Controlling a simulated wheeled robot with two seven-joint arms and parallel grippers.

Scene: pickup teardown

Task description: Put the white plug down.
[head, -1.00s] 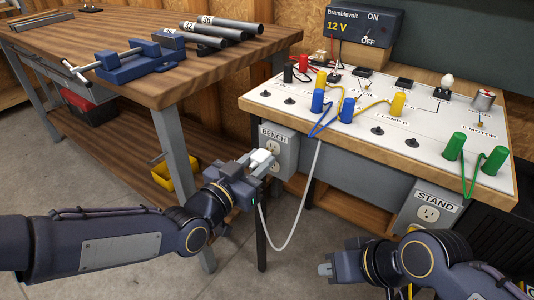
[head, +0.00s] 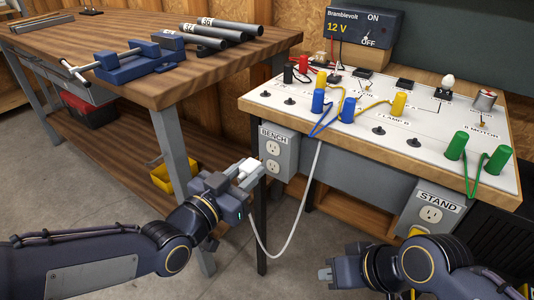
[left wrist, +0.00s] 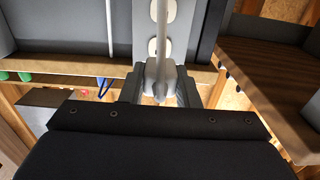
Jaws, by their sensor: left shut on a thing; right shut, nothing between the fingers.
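The white plug (head: 250,172) is between the fingers of my left gripper (head: 245,176), which is shut on it. The plug is in the air, a little left of the BENCH outlet box (head: 279,152), and apart from it; both sockets of the box show. In the left wrist view the plug (left wrist: 160,76) sits between the fingers, with its cord running up the picture in front of the outlet plate. The white cord (head: 297,220) hangs in a loop from the plug up to the circuit board table. My right gripper (head: 325,273) is shut and empty at the lower right.
The wooden workbench (head: 150,85) with a blue vise (head: 130,65) and grey pipes stands at left. The white circuit board (head: 370,115) carries coloured plugs and wires. The STAND outlet box (head: 431,208) is at right. A yellow bin (head: 163,178) sits on the lower shelf.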

